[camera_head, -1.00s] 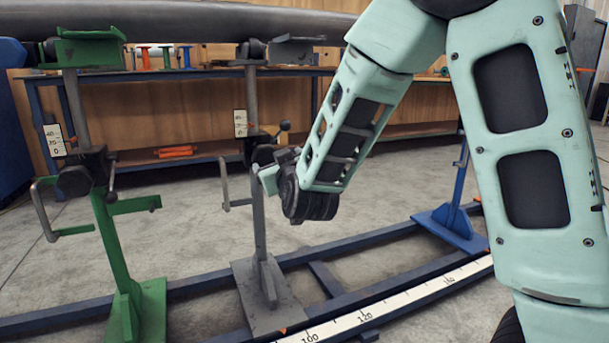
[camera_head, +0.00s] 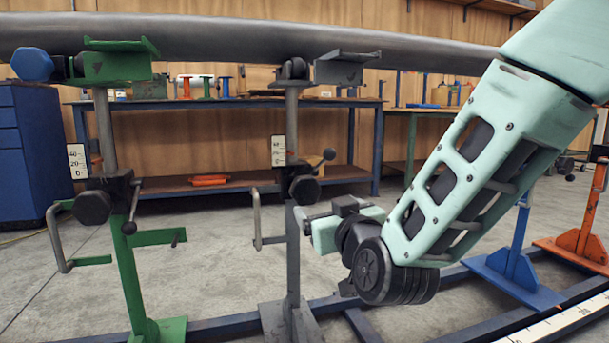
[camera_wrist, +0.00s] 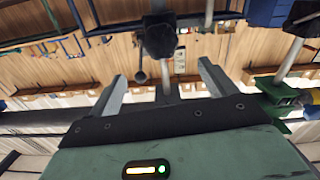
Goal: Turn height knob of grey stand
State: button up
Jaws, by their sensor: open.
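The grey stand (camera_head: 293,250) holds up the grey pipe (camera_head: 220,40) on its top head. Its dark faceted knob (camera_head: 305,190) is on the mid-height clamp, with a ball-ended lever (camera_head: 328,155) above right and a bent grey crank (camera_head: 257,222) at left. My gripper (camera_head: 303,225) is below the knob, close to the post; I cannot tell whether it touches. In the wrist view, my gripper (camera_wrist: 163,80) is open and empty, fingers wide apart. The dark knob body (camera_wrist: 158,38) shows beyond the fingertips, inverted, with the ball lever (camera_wrist: 140,75) hanging between the fingers.
A green stand (camera_head: 130,265) with its own knob and crank is to the left. A blue stand (camera_head: 515,265) and an orange stand (camera_head: 580,235) are to the right. Blue floor rails (camera_head: 225,325) run underneath. A workbench (camera_head: 230,185) stands behind; open concrete floor lies between.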

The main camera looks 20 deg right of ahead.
aim_at(307, 191)
jog(key=w+p, duration=0.3)
jog(key=w, duration=1.2)
jog(key=shift+w, duration=0.15)
jog(key=c, duration=1)
